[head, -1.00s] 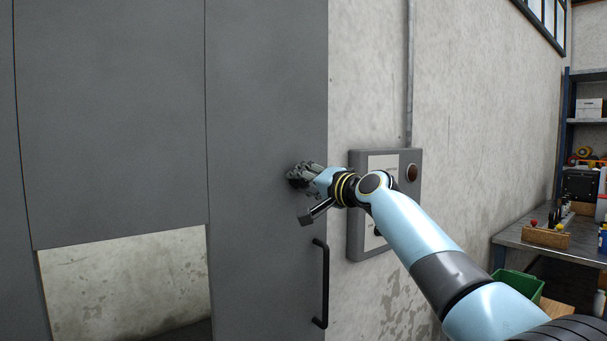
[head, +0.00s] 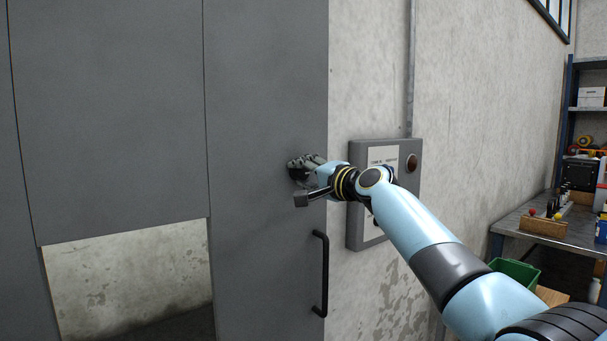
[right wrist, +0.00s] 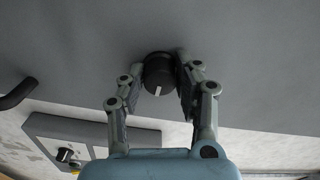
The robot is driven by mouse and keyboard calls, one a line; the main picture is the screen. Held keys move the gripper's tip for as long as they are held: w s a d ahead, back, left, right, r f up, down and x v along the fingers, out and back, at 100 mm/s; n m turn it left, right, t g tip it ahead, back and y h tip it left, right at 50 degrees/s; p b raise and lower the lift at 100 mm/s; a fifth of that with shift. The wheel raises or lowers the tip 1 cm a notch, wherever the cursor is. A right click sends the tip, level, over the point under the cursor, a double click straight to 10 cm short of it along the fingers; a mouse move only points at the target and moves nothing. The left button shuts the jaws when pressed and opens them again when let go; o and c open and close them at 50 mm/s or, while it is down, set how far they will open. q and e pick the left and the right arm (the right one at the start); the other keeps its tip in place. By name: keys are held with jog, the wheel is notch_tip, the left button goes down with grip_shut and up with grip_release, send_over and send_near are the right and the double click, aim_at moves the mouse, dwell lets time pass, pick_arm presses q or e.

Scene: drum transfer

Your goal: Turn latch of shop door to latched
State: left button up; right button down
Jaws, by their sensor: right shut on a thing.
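The shop door (head: 266,110) is a large grey panel. Its latch is a round black knob (right wrist: 158,72) with a white mark on its face. In the right wrist view the mark points almost straight down the picture. My right gripper (head: 300,167) is at the door near its right edge, above the handle. In the right wrist view my right gripper (right wrist: 162,76) has one finger on each side of the knob and is shut on it. In the head view the fingers mostly hide the knob. My left gripper is not in view.
A black bar handle (head: 322,275) is on the door below my right gripper. A grey control box (head: 357,222) with a red button is on the wall behind my wrist. A workbench (head: 520,222) with tools and a green bin (head: 517,270) stand at right.

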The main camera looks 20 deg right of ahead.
jog(key=c, duration=0.9)
grip_release()
jog(key=shift+d, duration=0.1)
jog(key=shift+c, duration=0.2)
jog(key=v, duration=1.2)
